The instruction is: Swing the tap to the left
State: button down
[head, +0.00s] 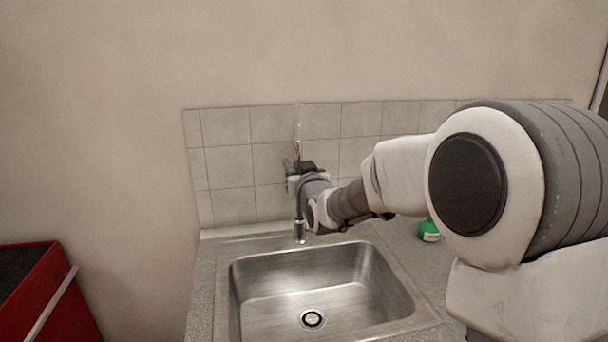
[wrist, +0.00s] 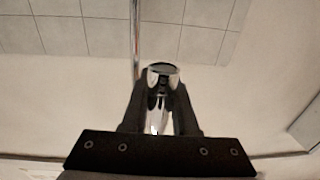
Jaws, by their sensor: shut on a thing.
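The chrome tap (head: 300,230) stands at the back of the sink (head: 235,290), mostly hidden behind my gripper and wrist. Its lower end shows just above the rear of the basin, and a thin upright part rises above my gripper. My gripper (head: 292,166) is at the tap, in front of the tiles. In the wrist view, the dark fingers of my gripper (wrist: 160,105) are shut on a shiny chrome part of the tap (wrist: 161,80), one finger on each side. A thin upright chrome rod shows behind it.
A green bottle (head: 429,230) stands on the counter right of the sink, partly under my arm. The tiled backsplash (head: 228,165) is close behind the tap. A red cabinet (head: 60,300) is at the lower left. The air left of the tap looks clear.

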jog(key=w+a+b, duration=0.3)
jog(key=a, duration=0.6)
jog(key=shift+a+b, duration=0.25)
jog(key=shift+b, duration=0.1)
jog(key=shift+r, duration=0.1)
jog(key=shift+d+r, duration=0.1)
jog(key=shift+r, duration=0.05)
dwell(1.1)
jog(key=c, duration=0.8)
grip_release()
jog(key=shift+w+d, duration=0.1)
jog(key=shift+w, duration=0.05)
jog(key=shift+o, duration=0.6)
jog(key=shift+a+f, duration=0.2)
